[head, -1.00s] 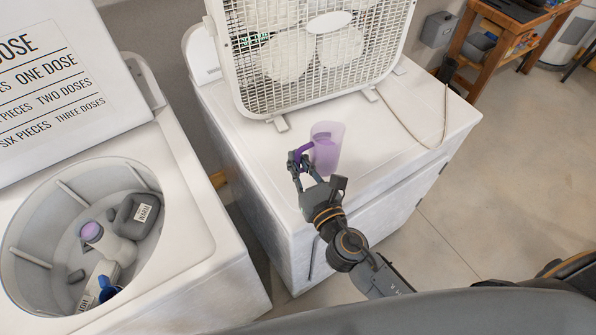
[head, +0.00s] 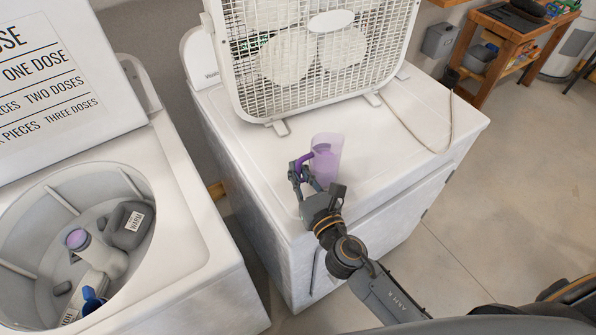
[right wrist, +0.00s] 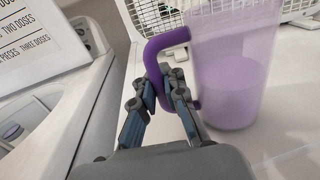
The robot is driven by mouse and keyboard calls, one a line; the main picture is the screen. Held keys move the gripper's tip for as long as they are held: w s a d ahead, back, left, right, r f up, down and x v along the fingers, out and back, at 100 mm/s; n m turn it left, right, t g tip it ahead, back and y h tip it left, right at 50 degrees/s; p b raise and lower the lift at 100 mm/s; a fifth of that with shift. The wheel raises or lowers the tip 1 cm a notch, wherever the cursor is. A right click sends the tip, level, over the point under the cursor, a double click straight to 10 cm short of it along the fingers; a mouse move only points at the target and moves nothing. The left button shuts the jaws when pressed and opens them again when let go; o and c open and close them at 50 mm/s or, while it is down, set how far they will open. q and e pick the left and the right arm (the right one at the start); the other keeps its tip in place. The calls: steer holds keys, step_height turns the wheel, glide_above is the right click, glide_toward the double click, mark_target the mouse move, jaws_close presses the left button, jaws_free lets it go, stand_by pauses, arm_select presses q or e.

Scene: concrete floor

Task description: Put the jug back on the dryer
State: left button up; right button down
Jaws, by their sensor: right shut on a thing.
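The jug (head: 327,160) is a translucent purple pitcher with a darker purple handle and purple liquid inside. It is upright at the top of the white dryer (head: 372,140), in front of the fan; I cannot tell whether its base touches the surface. My right gripper (head: 300,170) is shut on the jug's handle. In the right wrist view the fingers (right wrist: 165,100) close around the lower part of the handle, with the jug body (right wrist: 226,75) to their right. My left gripper is not in view.
A white box fan (head: 315,55) stands on the dryer behind the jug, its cord trailing right. An open washer (head: 200,235) with several bottles inside is at the left. A wooden workbench (head: 510,50) is at the back right. Dryer top right of the jug is clear.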

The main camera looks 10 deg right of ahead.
steer(key=c, duration=1.4)
jaws_free()
steer(key=shift+f, duration=0.1)
steer(key=shift+r, duration=0.2)
steer(key=b+v, duration=0.2)
steer(key=v, duration=0.3)
steer(key=b+v, duration=0.2)
steer(key=v, duration=0.4)
steer(key=shift+f, duration=0.25)
steer(key=shift+s+r, duration=0.2)
steer(key=shift+s, duration=0.3)
steer(key=shift+d, duration=0.1)
